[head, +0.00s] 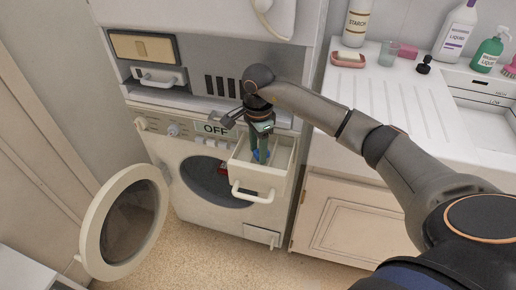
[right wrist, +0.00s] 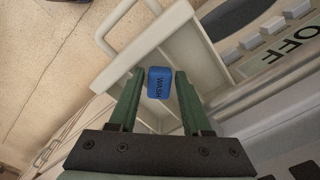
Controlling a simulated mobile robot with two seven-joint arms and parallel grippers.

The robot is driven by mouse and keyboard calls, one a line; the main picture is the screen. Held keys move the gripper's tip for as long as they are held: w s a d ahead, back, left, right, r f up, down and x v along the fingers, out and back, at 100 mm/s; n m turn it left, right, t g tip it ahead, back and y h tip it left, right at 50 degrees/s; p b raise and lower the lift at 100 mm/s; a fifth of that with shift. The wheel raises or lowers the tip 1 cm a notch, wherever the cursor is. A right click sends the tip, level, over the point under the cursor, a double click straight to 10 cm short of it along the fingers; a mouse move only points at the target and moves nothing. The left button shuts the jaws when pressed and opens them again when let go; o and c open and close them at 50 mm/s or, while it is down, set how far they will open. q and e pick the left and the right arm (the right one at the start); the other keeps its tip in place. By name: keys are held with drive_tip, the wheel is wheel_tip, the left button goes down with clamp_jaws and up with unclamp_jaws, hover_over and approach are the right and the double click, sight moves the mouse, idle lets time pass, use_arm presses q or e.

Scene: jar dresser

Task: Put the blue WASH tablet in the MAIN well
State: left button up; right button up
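The blue WASH tablet (right wrist: 160,83) is between the fingertips of my right gripper (right wrist: 160,75), its lettering facing the wrist camera. The drawer's pale wall (right wrist: 185,40) also shows behind the tablet in the right wrist view. No MAIN label is readable, and the gripper hides part of the wells. My left gripper is not in view.
The washing machine (head: 185,150) has a display reading OFF (head: 214,128) beside the drawer. Its round door (head: 125,222) stands open at left. The counter (head: 385,105) at right holds bottles and a soap dish (head: 348,60). A shelf unit overhangs behind the gripper.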

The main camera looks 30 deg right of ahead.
sight(257, 153)
drive_tip(key=shift+r, duration=0.1)
wheel_tip(257, 153, up, 7)
drive_tip(key=shift+r, duration=0.1)
drive_tip(key=shift+a+r, duration=0.15)
drive_tip(key=s+a+f+m+g+y, duration=0.1)
drive_tip(key=s+a+f+y, duration=0.15)
drive_tip(key=a+y, duration=0.65)
drive_tip(key=s+a+f+m+y, duration=0.2)
drive_tip(key=s+a+y, duration=0.15)
drive_tip(key=a, duration=1.05)
drive_tip(key=a+r+m+t+y, duration=0.5)
drive_tip(key=m+t+y, duration=0.15)
drive_tip(key=m, duration=0.55)
drive_tip(key=s+d+f+m+t+h, duration=0.1)
drive_tip(key=d+f+m+t+h, duration=0.5)
drive_tip(key=m, duration=0.8)
drive_tip(key=d+f+m+t+h, duration=0.45)
drive_tip(key=f+m+h, duration=0.3)
drive_tip(key=m, duration=0.55)
drive_tip(key=s+d+f+m+g+h, duration=0.2)
drive_tip(key=s+f+m+g, duration=0.4)
drive_tip(key=s+f, duration=0.7)
drive_tip(key=d+m, duration=0.1)
drive_tip(key=m, duration=0.1)
drive_tip(key=shift+d+m+g+h, duration=0.15)
drive_tip(key=shift+m+g+h, duration=0.2)
drive_tip(key=shift+m+g, duration=0.05)
